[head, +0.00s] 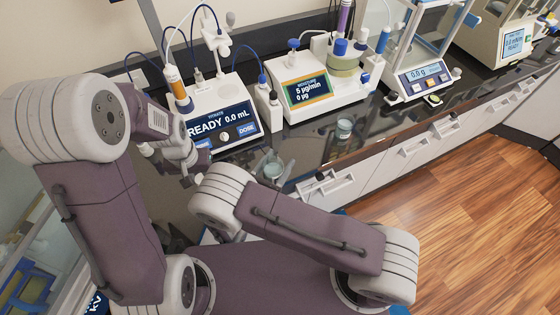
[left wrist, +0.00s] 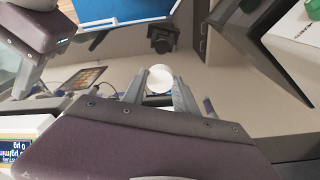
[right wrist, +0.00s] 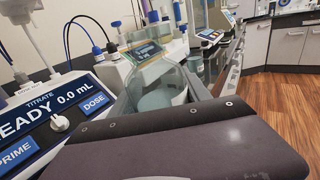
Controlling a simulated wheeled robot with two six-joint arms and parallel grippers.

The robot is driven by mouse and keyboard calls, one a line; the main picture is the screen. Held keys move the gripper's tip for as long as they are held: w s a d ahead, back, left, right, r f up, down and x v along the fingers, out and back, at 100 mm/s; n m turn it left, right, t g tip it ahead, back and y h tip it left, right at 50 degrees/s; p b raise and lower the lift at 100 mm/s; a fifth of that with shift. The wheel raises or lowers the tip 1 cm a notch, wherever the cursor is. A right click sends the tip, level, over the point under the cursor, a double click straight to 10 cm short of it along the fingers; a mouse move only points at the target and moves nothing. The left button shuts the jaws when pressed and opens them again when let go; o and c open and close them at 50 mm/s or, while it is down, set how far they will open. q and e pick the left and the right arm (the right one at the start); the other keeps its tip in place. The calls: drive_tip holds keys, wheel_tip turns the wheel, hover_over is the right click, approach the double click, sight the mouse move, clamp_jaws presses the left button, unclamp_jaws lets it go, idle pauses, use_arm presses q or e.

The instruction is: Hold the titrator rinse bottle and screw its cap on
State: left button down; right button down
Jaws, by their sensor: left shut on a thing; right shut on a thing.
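A white round piece (left wrist: 159,79) shows end-on between the two grey fingers of my left gripper (left wrist: 160,90), which is shut on it. The thread and any contact between bottle and cap are hidden.
The titrator (head: 222,115) stands close behind the grippers, with the moisture meter (head: 320,90) to its right. A balance (head: 425,78) stands beyond.

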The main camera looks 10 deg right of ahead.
use_arm(q)
drive_tip(key=s+m, duration=0.2)
drive_tip(key=shift+m, duration=0.3)
drive_tip(key=shift+r+m+h, duration=0.3)
drive_tip(key=shift+r+m, duration=0.05)
drive_tip(key=shift+m, duration=0.55)
drive_tip(key=w+d+r+m+g, duration=0.1)
drive_tip(key=w+d+r+m, duration=0.1)
drive_tip(key=d+r+m, duration=1.4)
drive_tip(key=d, duration=0.5)
drive_tip(key=shift+r+g+h, duration=0.2)
drive_tip(key=shift+g+h, duration=0.2)
